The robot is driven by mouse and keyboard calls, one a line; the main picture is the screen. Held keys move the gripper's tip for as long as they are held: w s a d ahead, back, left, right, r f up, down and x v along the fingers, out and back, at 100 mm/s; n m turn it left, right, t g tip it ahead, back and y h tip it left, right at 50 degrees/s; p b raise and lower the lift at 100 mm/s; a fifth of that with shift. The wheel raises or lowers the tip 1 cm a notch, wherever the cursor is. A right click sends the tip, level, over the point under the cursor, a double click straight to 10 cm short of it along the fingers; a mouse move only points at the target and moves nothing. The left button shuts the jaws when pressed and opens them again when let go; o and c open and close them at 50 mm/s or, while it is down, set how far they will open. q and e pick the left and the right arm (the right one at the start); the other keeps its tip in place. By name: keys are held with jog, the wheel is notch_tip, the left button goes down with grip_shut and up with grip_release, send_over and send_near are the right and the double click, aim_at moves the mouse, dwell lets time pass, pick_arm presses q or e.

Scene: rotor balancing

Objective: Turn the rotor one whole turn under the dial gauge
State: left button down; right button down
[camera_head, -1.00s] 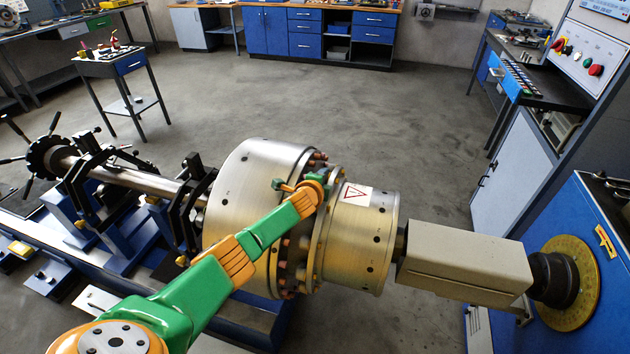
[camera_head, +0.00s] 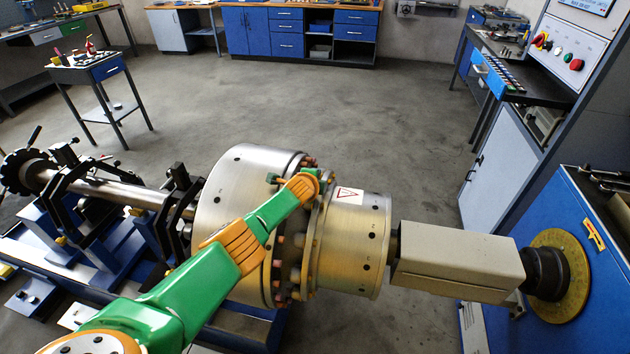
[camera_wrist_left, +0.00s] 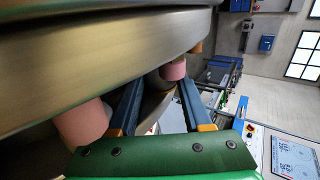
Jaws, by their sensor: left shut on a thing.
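The rotor (camera_head: 228,200) is a large bright metal drum with a ring of copper-coloured bolts and a narrower drum carrying a warning label (camera_head: 348,195). It lies horizontally on a shaft. My left gripper (camera_head: 308,183) is at the top of the bolted flange; its fingers are hidden there by my wrist. In the left wrist view its two dark fingers (camera_wrist_left: 160,82) are shut on a rounded grey part of the flange, between pinkish bolts (camera_wrist_left: 82,122). The held part is mostly hidden. I cannot make out the dial gauge. My right gripper is out of view.
A beige box-shaped coupling (camera_head: 455,260) joins the rotor to a yellow ring (camera_head: 560,275) on a blue cabinet (camera_head: 595,250). The floor (camera_head: 300,100) behind is clear.

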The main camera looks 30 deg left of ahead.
pick_arm(q)
jog(key=c, duration=0.8)
grip_release()
jog(key=shift+w+r+t, duration=0.3)
jog(key=shift+w+r, duration=0.1)
jog(key=shift+r, duration=0.4)
jog(key=o, duration=0.4)
jog(key=shift+s, duration=0.1)
jog(key=shift+o, duration=0.3)
jog(key=shift+s+d+r, duration=0.1)
jog(key=shift+s+r, duration=0.05)
jog(key=shift+w+f, duration=0.25)
jog(key=shift+f, duration=0.2)
